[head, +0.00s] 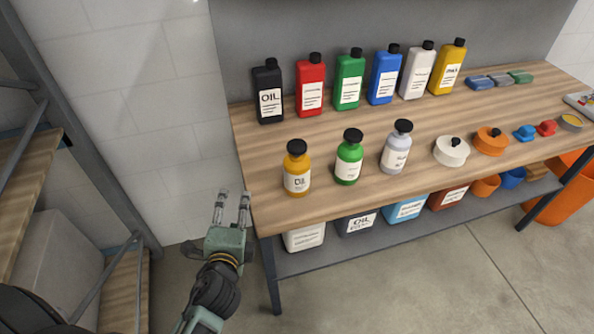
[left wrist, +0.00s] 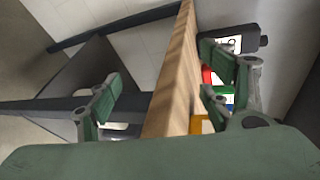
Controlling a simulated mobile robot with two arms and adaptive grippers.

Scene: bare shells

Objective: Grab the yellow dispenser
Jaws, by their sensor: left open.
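A yellow round bottle (head: 297,170) with a black cap and white label stands upright at the near left of the wooden tabletop. A taller, flat yellow bottle (head: 447,68) stands at the right end of the back row. My left gripper (head: 233,194) is open and empty, just left of the table's left end, apart from both yellow bottles. In the left wrist view the table edge shows between its fingers (left wrist: 160,88), and a yellow patch (left wrist: 199,124) is partly hidden by a finger. My right gripper is not in view.
The green bottle (head: 349,158) and pale bottle (head: 396,148) stand right of the yellow round one. A row of flat bottles, with the black one (head: 268,92) leftmost, stands behind. The lower shelf (head: 385,232) holds containers. A rack (head: 85,130) stands left.

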